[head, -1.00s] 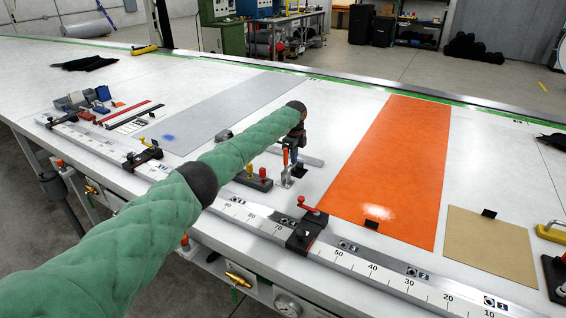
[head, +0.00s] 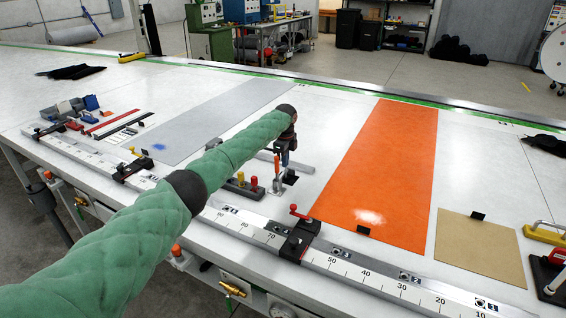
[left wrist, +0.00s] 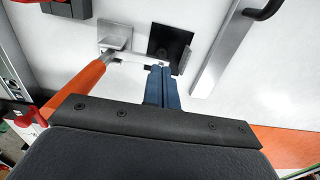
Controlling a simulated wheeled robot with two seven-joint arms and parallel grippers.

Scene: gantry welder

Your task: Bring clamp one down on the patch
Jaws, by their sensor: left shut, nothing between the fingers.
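A small toggle clamp with an orange handle (head: 277,181) stands on the white table, its handle upright in the head view. The handle also shows in the left wrist view (left wrist: 80,92), with the clamp's metal base plate (left wrist: 114,37) beyond it. A black square patch (left wrist: 168,44) lies beside the base; it also shows in the head view (head: 291,179). My left gripper (head: 284,163) is shut and empty, just beside the handle. In the left wrist view its blue fingertips (left wrist: 160,69) are together near the patch's lower edge. My right gripper is out of view.
A metal bar (left wrist: 226,48) lies close beside the patch. A block with red and yellow knobs (head: 245,188) stands left of the clamp. A ruled rail (head: 355,272) with a black slider runs along the front. An orange sheet (head: 385,160) lies to the right.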

